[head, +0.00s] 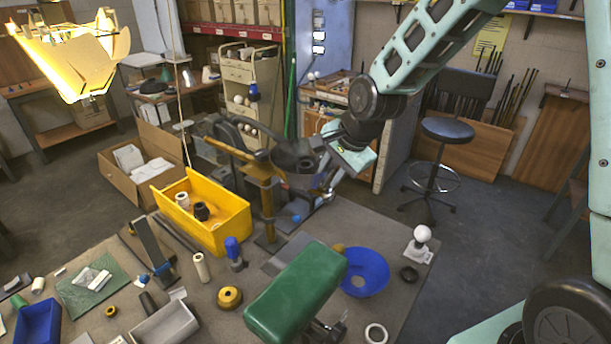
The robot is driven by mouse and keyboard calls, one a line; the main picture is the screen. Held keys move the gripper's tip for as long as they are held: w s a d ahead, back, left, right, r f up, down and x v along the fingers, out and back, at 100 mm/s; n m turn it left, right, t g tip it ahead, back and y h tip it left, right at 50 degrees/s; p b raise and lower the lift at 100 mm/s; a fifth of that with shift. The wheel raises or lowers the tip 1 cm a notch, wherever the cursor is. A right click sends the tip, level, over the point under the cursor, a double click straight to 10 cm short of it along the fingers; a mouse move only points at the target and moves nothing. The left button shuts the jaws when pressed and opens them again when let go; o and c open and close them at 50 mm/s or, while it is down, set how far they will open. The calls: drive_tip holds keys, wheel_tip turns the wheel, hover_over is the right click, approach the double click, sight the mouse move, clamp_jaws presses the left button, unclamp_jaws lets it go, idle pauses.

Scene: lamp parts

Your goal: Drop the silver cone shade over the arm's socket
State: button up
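My gripper (322,172) is over the back of the workbench, beside a dark grey, cone-like piece (292,155) that looks like the silver shade. The gripper seems to touch its right side, but its fingers are small and partly hidden, so I cannot tell if they grip it. The piece is above the bench, close to the top of a brass-coloured upright stand (267,205) with a dark arm reaching left. The arm's socket cannot be made out; the grey piece may cover it.
The workbench holds a yellow bin (228,235), a blue bowl-shaped shade (366,282), a green padded block (297,292), a white bulb on a base (421,240) and several small rings and tubes. A lit yellow lamp (70,62) hangs at upper left. A stool (447,130) stands behind.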

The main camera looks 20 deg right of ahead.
drive_tip(key=b+v, duration=0.2)
drive_tip(key=v, duration=1.5)
drive_tip(key=shift+r+b, duration=0.15)
drive_tip(key=shift+b, duration=0.15)
drive_tip(key=shift+s, duration=0.15)
